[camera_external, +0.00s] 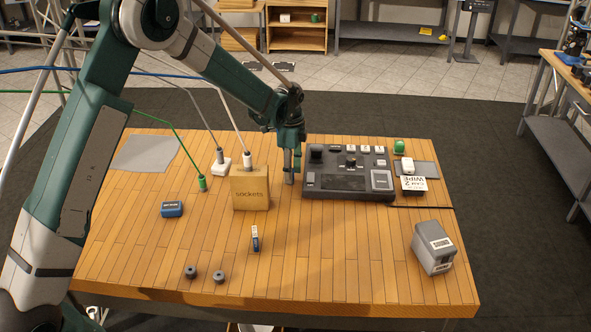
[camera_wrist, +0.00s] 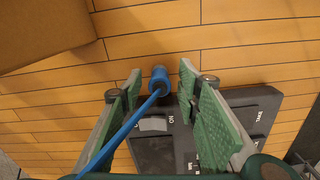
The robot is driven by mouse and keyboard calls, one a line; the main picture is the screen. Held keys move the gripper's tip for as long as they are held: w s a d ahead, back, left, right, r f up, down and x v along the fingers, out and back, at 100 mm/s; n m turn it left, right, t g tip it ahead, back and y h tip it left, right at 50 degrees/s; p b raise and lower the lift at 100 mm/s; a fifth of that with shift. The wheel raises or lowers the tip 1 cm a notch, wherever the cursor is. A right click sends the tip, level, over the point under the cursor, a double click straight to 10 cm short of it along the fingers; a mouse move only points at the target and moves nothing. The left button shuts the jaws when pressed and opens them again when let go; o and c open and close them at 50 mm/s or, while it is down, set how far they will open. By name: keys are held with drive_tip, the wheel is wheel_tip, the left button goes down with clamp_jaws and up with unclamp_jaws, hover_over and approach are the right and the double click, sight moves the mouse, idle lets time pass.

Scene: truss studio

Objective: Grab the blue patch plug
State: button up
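The blue patch plug (camera_wrist: 159,76) shows in the wrist view as a short blue cylinder on a blue cable. It sits between the two green-padded fingers of my gripper (camera_wrist: 160,84), with gaps on both sides. The cable runs from it toward the lower left of that view. In the external view my gripper (camera_external: 290,174) points down between the sockets box and the dark console; I cannot make out the plug there. Part of the blue cable (camera_external: 50,69) shows at the upper left. My gripper is open, and I see no finger contact with the plug.
A cardboard sockets box (camera_external: 250,190) stands left of my gripper, with a white plug (camera_external: 247,160) at its top. A dark console (camera_external: 345,183) is close on the right. A green plug (camera_external: 202,183) and grey plug (camera_external: 220,156) stand left. The table's front middle is mostly free.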

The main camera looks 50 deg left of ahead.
idle(0.6)
drive_tip(key=c, duration=1)
drive_tip(key=shift+r, duration=0.1)
drive_tip(key=shift+r+b, duration=0.6)
drive_tip(key=shift+r, duration=4.25)
